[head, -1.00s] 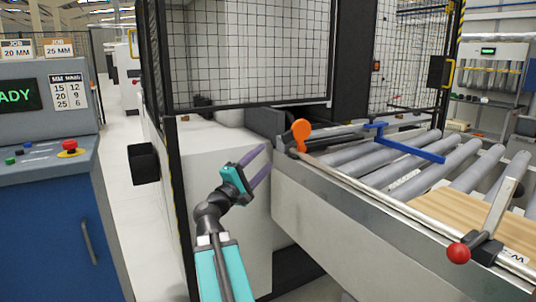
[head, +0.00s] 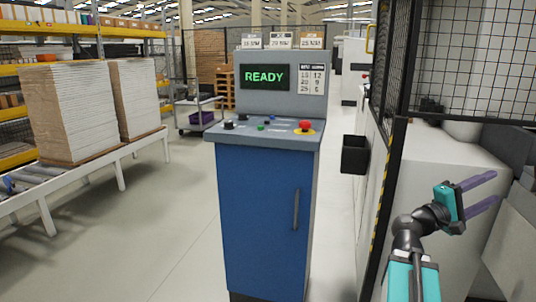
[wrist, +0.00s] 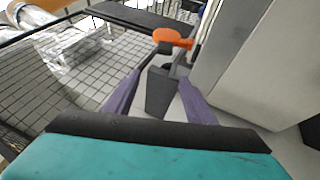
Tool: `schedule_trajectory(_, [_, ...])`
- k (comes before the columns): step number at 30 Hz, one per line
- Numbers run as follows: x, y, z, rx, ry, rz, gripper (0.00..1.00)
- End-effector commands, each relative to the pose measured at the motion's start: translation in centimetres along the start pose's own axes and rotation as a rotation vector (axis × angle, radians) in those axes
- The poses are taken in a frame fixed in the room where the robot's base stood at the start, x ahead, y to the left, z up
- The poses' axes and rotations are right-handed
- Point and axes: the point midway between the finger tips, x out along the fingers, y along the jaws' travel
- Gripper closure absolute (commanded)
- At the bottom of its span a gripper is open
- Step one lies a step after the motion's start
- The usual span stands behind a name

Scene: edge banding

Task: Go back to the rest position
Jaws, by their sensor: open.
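My gripper (head: 486,192) is at the right of the head view, its two purple fingers spread apart and pointing right. Nothing is between them. It is in front of the pale machine housing (head: 455,160). In the wrist view my gripper (wrist: 160,95) shows both fingers apart, with an orange knob (wrist: 173,38) beyond them. I cannot tell from the frames which pose is the rest position.
A blue control cabinet (head: 265,215) with a green READY display (head: 264,77) stands ahead. A mesh guard (head: 470,60) with a black post is close to my arm. Stacked boards (head: 70,110) lie on a conveyor at the left. The floor (head: 150,220) between is clear.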

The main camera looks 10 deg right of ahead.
Motion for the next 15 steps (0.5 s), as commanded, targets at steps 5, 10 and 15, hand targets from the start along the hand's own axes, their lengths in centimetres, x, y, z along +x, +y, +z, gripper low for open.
schedule_trajectory(5, [-2.5,-0.1,-3.7,-0.029,0.074,-0.019,0.50])
schedule_trajectory(10, [-5.6,-1.6,-7.4,-0.069,0.152,-0.045,0.50])
schedule_trajectory(15, [-9.1,-4.0,-10.5,-0.097,0.228,-0.098,0.50])
